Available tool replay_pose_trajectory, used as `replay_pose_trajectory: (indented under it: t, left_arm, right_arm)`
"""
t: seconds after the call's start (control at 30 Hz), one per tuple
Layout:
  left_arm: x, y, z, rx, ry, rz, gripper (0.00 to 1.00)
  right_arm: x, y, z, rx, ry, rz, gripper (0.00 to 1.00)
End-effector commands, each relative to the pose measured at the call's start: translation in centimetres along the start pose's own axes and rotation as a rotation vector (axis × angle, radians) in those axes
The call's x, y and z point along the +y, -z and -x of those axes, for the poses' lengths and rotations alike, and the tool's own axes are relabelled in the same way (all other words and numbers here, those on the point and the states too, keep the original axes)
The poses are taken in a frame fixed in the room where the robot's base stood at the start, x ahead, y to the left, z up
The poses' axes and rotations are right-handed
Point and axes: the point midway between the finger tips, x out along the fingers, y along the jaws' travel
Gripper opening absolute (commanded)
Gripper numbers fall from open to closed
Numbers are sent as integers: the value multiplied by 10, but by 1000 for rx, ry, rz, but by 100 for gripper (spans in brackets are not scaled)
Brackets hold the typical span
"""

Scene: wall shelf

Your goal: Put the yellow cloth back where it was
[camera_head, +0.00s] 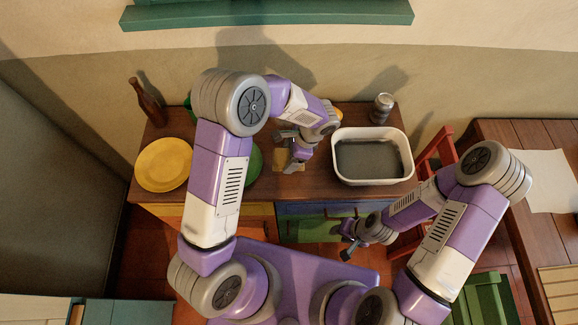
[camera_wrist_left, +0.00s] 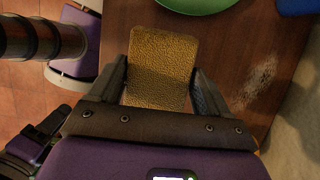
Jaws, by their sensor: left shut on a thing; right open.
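The yellow cloth (camera_wrist_left: 162,62) is a flat, textured, yellow-brown rectangle. In the left wrist view it lies between the fingers of my left gripper (camera_wrist_left: 163,88), which is shut on it. In the head view the cloth (camera_head: 284,167) shows partly below my left gripper (camera_head: 292,160), over the middle of the wooden cabinet top. I cannot tell whether the cloth touches the top. My right gripper (camera_head: 350,245) is open and empty, in front of the cabinet at the right.
The cabinet top (camera_head: 220,118) also bears a yellow plate (camera_head: 163,164), a brown bottle (camera_head: 146,102), a green plate (camera_head: 254,163), a white basin (camera_head: 338,170) and a metal shaker (camera_head: 381,108). A red chair (camera_head: 437,150) and a wooden table (camera_head: 510,133) stand at the right.

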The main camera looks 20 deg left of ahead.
Motion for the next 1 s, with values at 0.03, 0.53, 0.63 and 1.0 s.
replay_pose_trajectory:
  t: [0.03,0.53,0.63,1.0]
  left_arm:
    - [0,4,-10,-2,-2,-1,54]
    - [0,25,-60,-1,1,2,54]
    - [0,25,-61,0,2,3,54]
    - [0,26,-61,0,2,2,100]
  right_arm:
    - [1,0,-2,0,0,0,40]
    - [2,0,-5,0,0,0,40]
    - [2,0,-5,0,0,0,40]
    - [2,0,-6,0,0,0,40]
